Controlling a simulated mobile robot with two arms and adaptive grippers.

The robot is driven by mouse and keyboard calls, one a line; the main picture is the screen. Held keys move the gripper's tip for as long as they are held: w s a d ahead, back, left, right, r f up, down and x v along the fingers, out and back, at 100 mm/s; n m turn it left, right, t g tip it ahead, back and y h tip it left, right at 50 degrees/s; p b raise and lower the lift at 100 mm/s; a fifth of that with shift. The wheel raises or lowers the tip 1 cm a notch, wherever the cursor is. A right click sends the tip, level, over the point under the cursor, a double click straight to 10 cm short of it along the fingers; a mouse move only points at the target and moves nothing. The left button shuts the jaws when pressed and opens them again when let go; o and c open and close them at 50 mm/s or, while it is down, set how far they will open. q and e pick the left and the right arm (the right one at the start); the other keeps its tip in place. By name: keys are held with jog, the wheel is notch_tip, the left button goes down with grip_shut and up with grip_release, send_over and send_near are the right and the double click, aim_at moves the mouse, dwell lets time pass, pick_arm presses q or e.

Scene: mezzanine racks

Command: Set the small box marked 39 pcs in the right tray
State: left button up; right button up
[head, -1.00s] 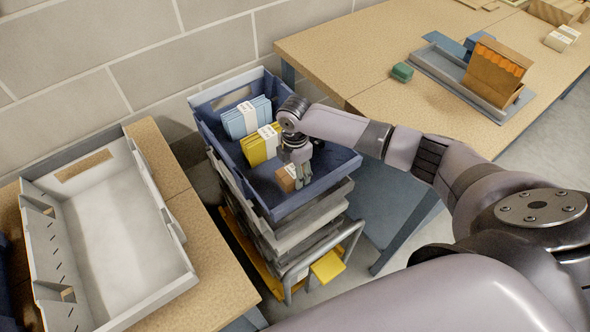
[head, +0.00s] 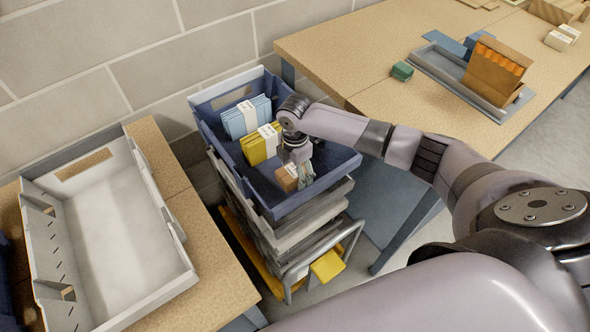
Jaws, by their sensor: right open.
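A small brown box with a white label (head: 287,178) stands in the front part of a blue tote (head: 318,191) on top of a stack. Its print is too small to read. My right gripper (head: 303,179) is open and points down into the tote, close beside the box's right side; I cannot tell if it touches. A grey tray (head: 440,69) lies on the right table with an upright brown carton (head: 492,75) in it. A large empty pale tray (head: 112,232) lies on the left table. My left gripper is out of view.
Light blue packs (head: 243,121) and a yellow pack (head: 257,149) stand behind the small box in the tote. A green box (head: 402,71) lies near the grey tray. The right table's (head: 415,117) front part is clear. A brick wall stands behind.

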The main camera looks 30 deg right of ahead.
notch_tip(320, 180, up, 12)
jog(key=shift+b, duration=0.4)
